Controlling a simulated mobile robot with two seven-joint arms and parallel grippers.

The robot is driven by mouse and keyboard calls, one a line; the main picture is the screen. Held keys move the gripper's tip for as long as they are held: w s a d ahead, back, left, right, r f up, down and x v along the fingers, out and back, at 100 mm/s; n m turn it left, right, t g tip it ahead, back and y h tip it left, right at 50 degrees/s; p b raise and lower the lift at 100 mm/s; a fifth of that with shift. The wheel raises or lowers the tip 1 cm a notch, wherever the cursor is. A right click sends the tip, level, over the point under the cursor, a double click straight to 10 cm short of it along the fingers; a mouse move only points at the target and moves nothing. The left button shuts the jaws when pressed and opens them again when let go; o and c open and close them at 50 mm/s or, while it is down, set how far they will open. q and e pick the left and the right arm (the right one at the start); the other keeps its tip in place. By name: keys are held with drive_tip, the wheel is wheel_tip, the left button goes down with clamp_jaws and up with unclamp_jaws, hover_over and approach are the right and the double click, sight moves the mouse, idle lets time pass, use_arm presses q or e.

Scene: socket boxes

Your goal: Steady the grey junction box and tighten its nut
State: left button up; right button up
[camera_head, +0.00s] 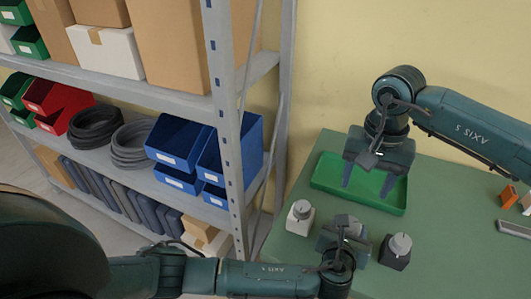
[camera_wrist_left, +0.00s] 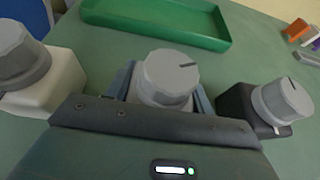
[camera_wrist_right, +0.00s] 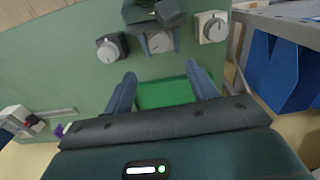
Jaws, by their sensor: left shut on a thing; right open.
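The grey junction box stands in the middle of a row of three on the green table, its round grey nut (camera_wrist_left: 168,76) on top. The nut also shows in the head view (camera_head: 349,225) and right wrist view (camera_wrist_right: 159,42). My left gripper (camera_head: 342,243) is shut on this box, a finger on either side; its body hides most of the box. My right gripper (camera_head: 368,184) is open and empty, fingers pointing down over the green tray, behind the row. In the right wrist view its two fingers (camera_wrist_right: 161,75) stand apart with nothing between them.
A white box (camera_head: 300,222) stands left of the held box and a black box (camera_head: 394,258) right, both with grey knobs. The green tray (camera_head: 327,183) looks empty. Small orange and grey parts (camera_head: 508,196) lie at the right. A loaded shelf (camera_head: 226,120) stands left.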

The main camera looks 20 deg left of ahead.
sight(351, 223)
drive_tip(key=f+m, duration=0.1)
drive_tip(key=f, duration=0.3)
drive_tip(key=f+m, duration=0.2)
drive_tip(key=f, duration=0.2)
drive_tip(key=f+m, duration=0.1)
drive_tip(key=f, duration=0.3)
drive_tip(key=shift+s+f, duration=0.1)
drive_tip(key=shift+s, duration=0.1)
drive_tip(key=shift+w+r+n, duration=0.1)
drive_tip(key=shift+r+n, duration=0.1)
drive_tip(key=shift+n, duration=0.4)
drive_tip(key=n, duration=0.4)
wheel_tip(351, 223, up, 12)
drive_tip(key=s+a+r+m+g+y, duration=0.2)
drive_tip(key=s+a+g+y, duration=0.2)
drive_tip(key=s+a+y, duration=0.45)
drive_tip(key=s+a+r+m+g+y, duration=0.3)
drive_tip(key=s+a+r+m+y, duration=0.1)
drive_tip(key=r, duration=0.5)
drive_tip(key=shift+a+m+g+y, duration=0.4)
drive_tip(key=shift+a+m+y, duration=0.15)
drive_tip(key=shift+a, duration=0.75)
drive_tip(key=shift+s, duration=0.1)
